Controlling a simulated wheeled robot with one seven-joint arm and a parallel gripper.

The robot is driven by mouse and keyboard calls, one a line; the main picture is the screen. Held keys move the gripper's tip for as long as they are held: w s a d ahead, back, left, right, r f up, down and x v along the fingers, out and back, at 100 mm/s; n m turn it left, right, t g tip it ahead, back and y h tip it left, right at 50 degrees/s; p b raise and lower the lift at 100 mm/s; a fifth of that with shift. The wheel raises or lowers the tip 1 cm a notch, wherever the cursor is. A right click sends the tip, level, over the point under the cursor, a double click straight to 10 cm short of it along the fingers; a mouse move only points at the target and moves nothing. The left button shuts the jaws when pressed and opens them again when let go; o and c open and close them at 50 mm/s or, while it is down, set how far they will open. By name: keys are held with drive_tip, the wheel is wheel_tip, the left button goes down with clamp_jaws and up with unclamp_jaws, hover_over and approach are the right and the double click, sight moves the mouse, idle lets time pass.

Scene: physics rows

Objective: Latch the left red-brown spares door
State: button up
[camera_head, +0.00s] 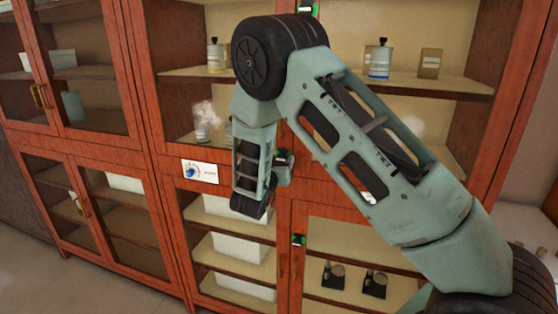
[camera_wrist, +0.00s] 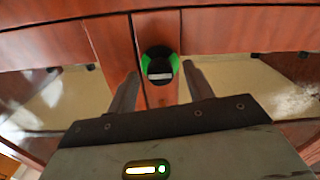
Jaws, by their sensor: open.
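The red-brown cabinet's left doors show in the head view, the lower left door (camera_head: 231,202) below the upper left glazed part (camera_head: 159,104). Which is the spares door I cannot tell; the label is too small to read. My gripper (camera_head: 284,171) is at the cabinet's middle, by a black latch with a green light (camera_head: 284,156). In the wrist view my gripper (camera_wrist: 161,74) is open, its fingers on either side of a round black latch knob with green sides (camera_wrist: 159,65). No finger clearly touches it. A door seam (camera_wrist: 136,45) runs just left of the knob.
Another green-lit latch (camera_head: 299,240) sits lower, and one (camera_head: 308,8) at the top. A second red-brown cabinet with brass handles (camera_head: 38,95) stands at left. White boxes (camera_head: 243,248) and jars (camera_head: 379,60) stand on shelves. Bare floor (camera_head: 100,290) shows at lower left.

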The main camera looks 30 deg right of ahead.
drive_tip(key=c, duration=1)
drive_tip(key=shift+o, duration=0.2)
drive_tip(key=shift+f+m+b, duration=0.1)
drive_tip(key=shift+m+b, duration=0.2)
drive_tip(key=shift+b, duration=0.2)
drive_tip(key=m+b, duration=1.6)
drive_tip(key=b, duration=0.8)
drive_tip(key=shift+f+m+b, duration=0.1)
drive_tip(key=shift+m+b, duration=0.2)
drive_tip(key=shift+b, duration=0.05)
drive_tip(key=shift+m+b, duration=0.3)
drive_tip(key=shift+b, duration=0.1)
